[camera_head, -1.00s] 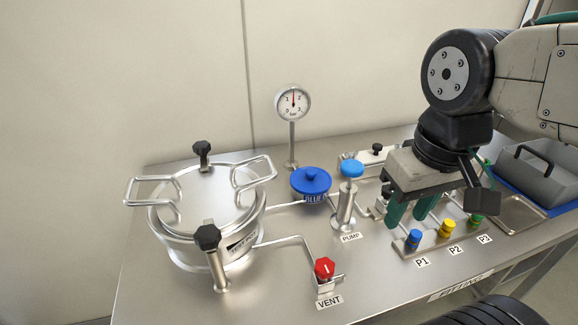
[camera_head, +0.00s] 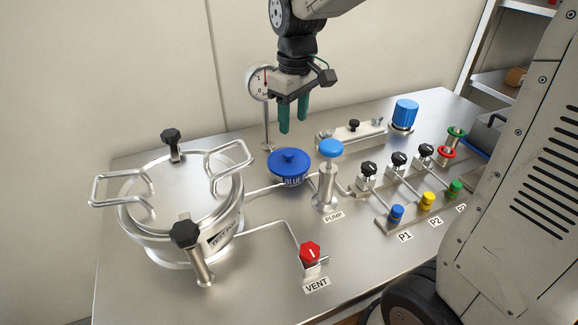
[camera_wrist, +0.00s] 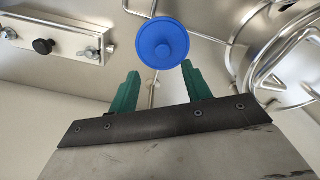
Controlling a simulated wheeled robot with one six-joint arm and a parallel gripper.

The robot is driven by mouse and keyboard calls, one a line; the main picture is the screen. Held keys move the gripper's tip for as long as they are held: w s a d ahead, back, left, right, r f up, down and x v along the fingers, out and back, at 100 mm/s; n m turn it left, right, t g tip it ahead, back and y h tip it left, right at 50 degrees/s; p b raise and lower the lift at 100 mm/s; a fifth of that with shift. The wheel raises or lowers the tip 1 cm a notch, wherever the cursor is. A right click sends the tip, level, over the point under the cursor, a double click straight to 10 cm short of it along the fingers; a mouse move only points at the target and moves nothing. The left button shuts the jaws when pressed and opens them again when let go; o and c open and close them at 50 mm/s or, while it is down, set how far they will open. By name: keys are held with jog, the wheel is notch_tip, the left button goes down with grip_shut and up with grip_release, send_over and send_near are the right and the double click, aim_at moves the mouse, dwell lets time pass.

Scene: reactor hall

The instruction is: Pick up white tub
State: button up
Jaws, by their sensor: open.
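No white tub shows in either view. A round blue-lidded tub labelled BLUE (camera_head: 290,163) stands on the steel bench between the pot and the pump; its lid has a centre knob. The lid also shows in the wrist view (camera_wrist: 162,43), just beyond the fingertips and roughly centred between them. My gripper (camera_head: 294,122) is open and empty, its green fingers pointing down, above the bench and higher than the blue lid. The fingers also show in the wrist view (camera_wrist: 161,78), apart from the lid.
A lidded steel pot (camera_head: 180,205) with wire handles stands left. The pump (camera_head: 328,180), red vent knob (camera_head: 310,254) and gauge (camera_head: 262,84) stand near the tub. Right are several black valves (camera_head: 398,160) and a blue cylinder (camera_head: 404,113). Thin pipes cross the bench.

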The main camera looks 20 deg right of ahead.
aim_at(289, 152)
jog(key=shift+w+a+f+n+g, duration=0.2)
jog(key=shift+w+f+n+g, duration=0.1)
jog(key=shift+w+f, duration=0.5)
jog(key=shift+f, duration=0.4)
jog(key=f, duration=0.7)
jog(key=shift+s+a+f, duration=0.1)
jog(key=shift+s+a, duration=0.05)
jog(key=shift+s, duration=0.15)
grip_shut()
